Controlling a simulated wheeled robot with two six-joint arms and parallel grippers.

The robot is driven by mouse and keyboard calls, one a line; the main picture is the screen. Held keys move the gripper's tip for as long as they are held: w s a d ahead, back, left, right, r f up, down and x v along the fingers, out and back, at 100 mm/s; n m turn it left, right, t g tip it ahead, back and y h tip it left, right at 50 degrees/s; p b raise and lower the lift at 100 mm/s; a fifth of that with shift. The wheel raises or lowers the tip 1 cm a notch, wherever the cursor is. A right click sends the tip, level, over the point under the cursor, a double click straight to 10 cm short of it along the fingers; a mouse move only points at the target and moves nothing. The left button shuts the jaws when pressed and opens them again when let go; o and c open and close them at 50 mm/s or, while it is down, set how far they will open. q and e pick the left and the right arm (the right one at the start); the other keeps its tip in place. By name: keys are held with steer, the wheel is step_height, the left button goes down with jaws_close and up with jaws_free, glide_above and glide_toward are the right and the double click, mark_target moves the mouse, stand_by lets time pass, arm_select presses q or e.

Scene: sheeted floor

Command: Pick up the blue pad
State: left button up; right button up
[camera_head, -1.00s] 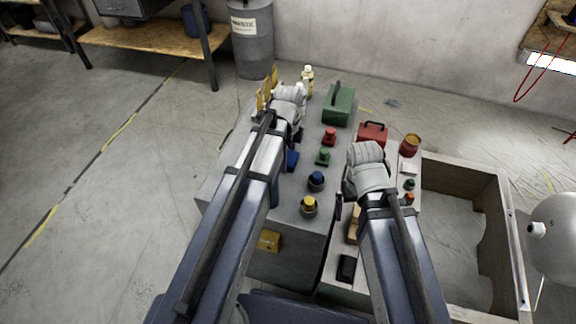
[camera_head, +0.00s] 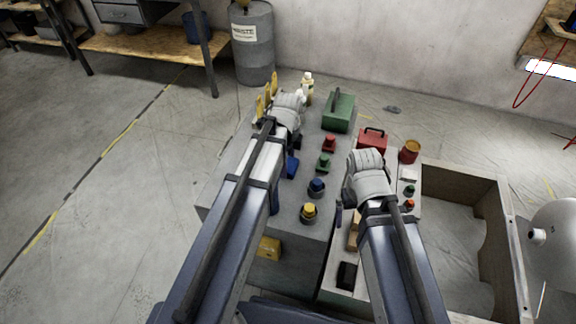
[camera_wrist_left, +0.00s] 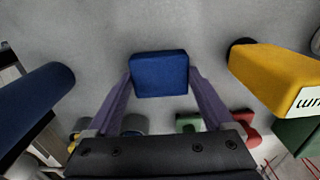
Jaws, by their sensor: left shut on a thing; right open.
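The blue pad (camera_wrist_left: 160,73) is a rounded blue block in the left wrist view. It sits between the two purple fingers of my left gripper (camera_wrist_left: 160,84), which is shut on it. In the head view my left gripper (camera_head: 288,110) is over the far left part of the grey work surface (camera_head: 247,197), and its own hand hides its fingertips. My right gripper (camera_head: 347,205) is open to the right of the coloured knobs, its fingers mostly hidden by its hand. I cannot tell whether the pad is clear of the surface.
Red (camera_head: 329,143), green (camera_head: 323,163), blue (camera_head: 316,187) and yellow (camera_head: 309,212) knobs stand between my arms. A green box (camera_head: 339,112), a white bottle (camera_head: 308,87) and a red box (camera_head: 371,141) stand beyond. A yellow block (camera_wrist_left: 275,75) is close right of the pad.

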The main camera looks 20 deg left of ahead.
arm_select(q)
steer(key=shift+r, duration=0.15)
step_height(320, 180, up, 10)
steer(key=p, duration=1)
